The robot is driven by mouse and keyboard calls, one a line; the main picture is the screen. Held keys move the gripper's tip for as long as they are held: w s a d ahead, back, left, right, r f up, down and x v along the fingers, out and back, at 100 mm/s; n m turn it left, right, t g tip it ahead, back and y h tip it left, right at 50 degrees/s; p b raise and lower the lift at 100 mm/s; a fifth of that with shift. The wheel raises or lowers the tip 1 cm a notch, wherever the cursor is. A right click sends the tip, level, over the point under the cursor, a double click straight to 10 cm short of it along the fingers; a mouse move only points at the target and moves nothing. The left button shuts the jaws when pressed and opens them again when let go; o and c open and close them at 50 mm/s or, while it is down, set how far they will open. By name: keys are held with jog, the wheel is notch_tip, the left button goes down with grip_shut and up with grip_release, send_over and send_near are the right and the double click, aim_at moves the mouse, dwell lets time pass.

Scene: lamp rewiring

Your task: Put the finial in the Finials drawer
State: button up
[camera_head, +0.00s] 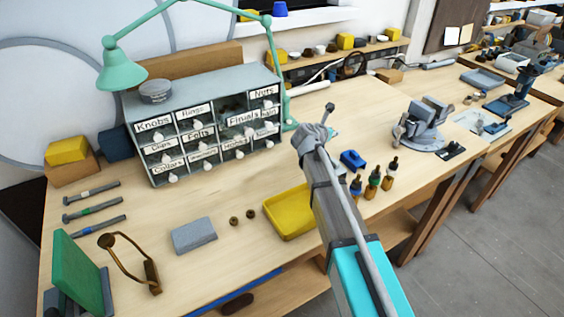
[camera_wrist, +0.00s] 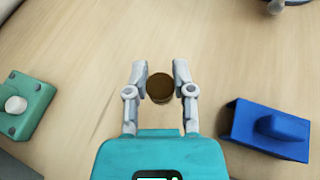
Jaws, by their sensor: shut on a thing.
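My gripper (camera_wrist: 160,82) is shut on a round brown finial (camera_wrist: 160,87), held between the two fingertips. In the head view my gripper (camera_head: 312,134) is over the bench, to the right of the grey drawer cabinet. A small dark knob (camera_head: 329,107) shows at its tip there; I cannot tell if this is the finial. The Finials drawer (camera_head: 243,117) is in the upper right part of the cabinet (camera_head: 205,92). It appears pulled out, with a dark gap behind its label. Its inside is too small to make out.
A green lamp (camera_head: 124,72) arches over the cabinet. A blue block (camera_head: 352,160) and several small bottles (camera_head: 373,182) stand right of my arm. A yellow tray (camera_head: 285,214) lies left of it, and a vise (camera_head: 423,122) stands farther right. Bare bench lies between gripper and cabinet.

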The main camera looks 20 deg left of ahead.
jog(key=w, duration=0.3)
jog(key=shift+w+d+f+y, duration=0.1)
jog(key=shift+d+f+y, duration=0.2)
jog(key=shift+f+y, duration=0.1)
jog(key=shift+a, duration=0.1)
send_over(288, 152)
jog(key=d, duration=0.1)
jog(key=shift+w+d, duration=0.1)
jog(key=shift+w, duration=0.3)
jog(key=shift+s+a, duration=0.15)
jog(key=shift+a, duration=0.05)
jog(key=shift+s+a+f+b, duration=0.2)
jog(key=shift+f+b, duration=0.2)
jog(key=shift+b, duration=0.1)
jog(key=shift+s+a+f+b, duration=0.15)
jog(key=shift+f+b, duration=0.2)
jog(key=shift+b, duration=0.15)
jog(key=shift+f+b, duration=0.95)
jog(key=shift+f, duration=0.05)
jog(key=shift+f, duration=0.1)
